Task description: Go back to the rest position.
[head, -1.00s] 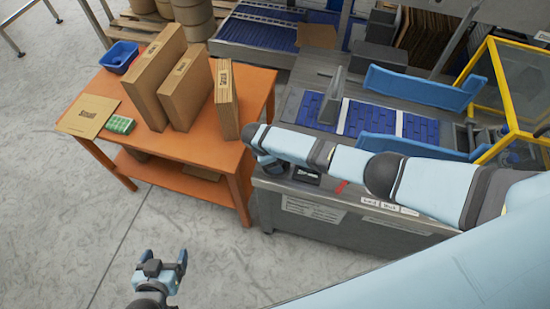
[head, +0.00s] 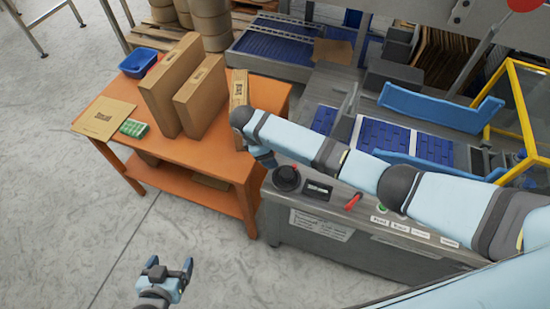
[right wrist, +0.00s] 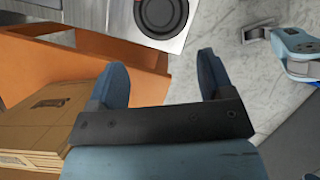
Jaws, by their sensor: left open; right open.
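My left gripper (head: 170,266) is open and empty, low at the left of the head view over bare floor. It also shows at the upper right of the right wrist view (right wrist: 298,45). My right arm reaches in from the right in the head view, across the grey machine. In the right wrist view my right gripper (right wrist: 162,78) has its two blue fingers wide apart with nothing between them. In the head view its fingers are largely hidden by the arm, near the orange table's right edge.
The orange table (head: 190,155) holds upright cardboard boxes (head: 200,98), a blue bin (head: 138,62), a flat cardboard piece (head: 104,118) and a green pack (head: 134,128). The machine's front panel (head: 330,195) has a black round knob (head: 286,178) and red switch (head: 353,201). Floor at lower left is clear.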

